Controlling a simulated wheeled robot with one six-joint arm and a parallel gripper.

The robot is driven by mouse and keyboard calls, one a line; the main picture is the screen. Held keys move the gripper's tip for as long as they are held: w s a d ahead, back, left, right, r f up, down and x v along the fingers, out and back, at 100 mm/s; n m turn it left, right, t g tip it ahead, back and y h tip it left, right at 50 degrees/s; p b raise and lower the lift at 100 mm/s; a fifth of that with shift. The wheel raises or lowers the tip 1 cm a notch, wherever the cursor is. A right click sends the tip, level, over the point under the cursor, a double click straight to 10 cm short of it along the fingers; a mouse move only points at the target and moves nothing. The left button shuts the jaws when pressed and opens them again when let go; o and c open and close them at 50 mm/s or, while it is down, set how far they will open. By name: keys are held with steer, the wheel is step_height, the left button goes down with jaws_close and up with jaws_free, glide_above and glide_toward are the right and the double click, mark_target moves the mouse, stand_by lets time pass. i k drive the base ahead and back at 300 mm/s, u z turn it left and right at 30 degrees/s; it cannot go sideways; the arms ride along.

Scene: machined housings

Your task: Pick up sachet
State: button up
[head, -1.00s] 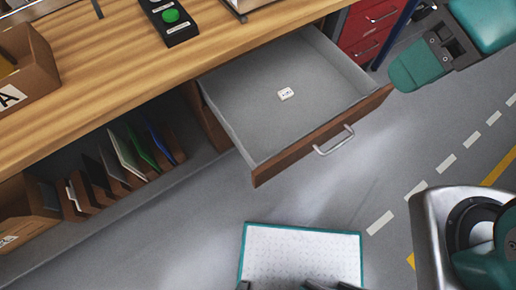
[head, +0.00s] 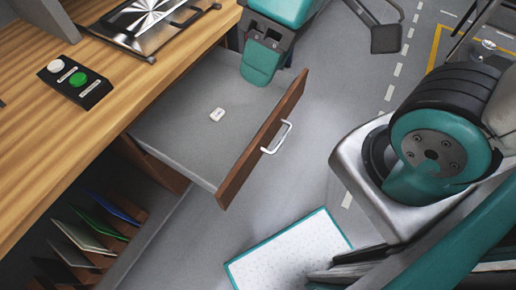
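The sachet (head: 217,114) is a small white packet lying flat on the grey floor of the open drawer (head: 165,130). Nothing covers the sachet.
The drawer front has a metal handle (head: 277,137). The wooden worktop (head: 120,120) holds a button box (head: 74,84) and a metal fixture (head: 150,22). Upright folders (head: 85,240) stand below. A white, teal-edged panel (head: 290,255) lies on the floor. Open floor lies right of the drawer.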

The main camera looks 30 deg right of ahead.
mark_target(218, 114)
steer(key=u, duration=0.1)
steer(key=k, duration=0.4)
steer(key=u, duration=0.55)
steer(key=i, duration=0.9)
steer(key=z, duration=0.75)
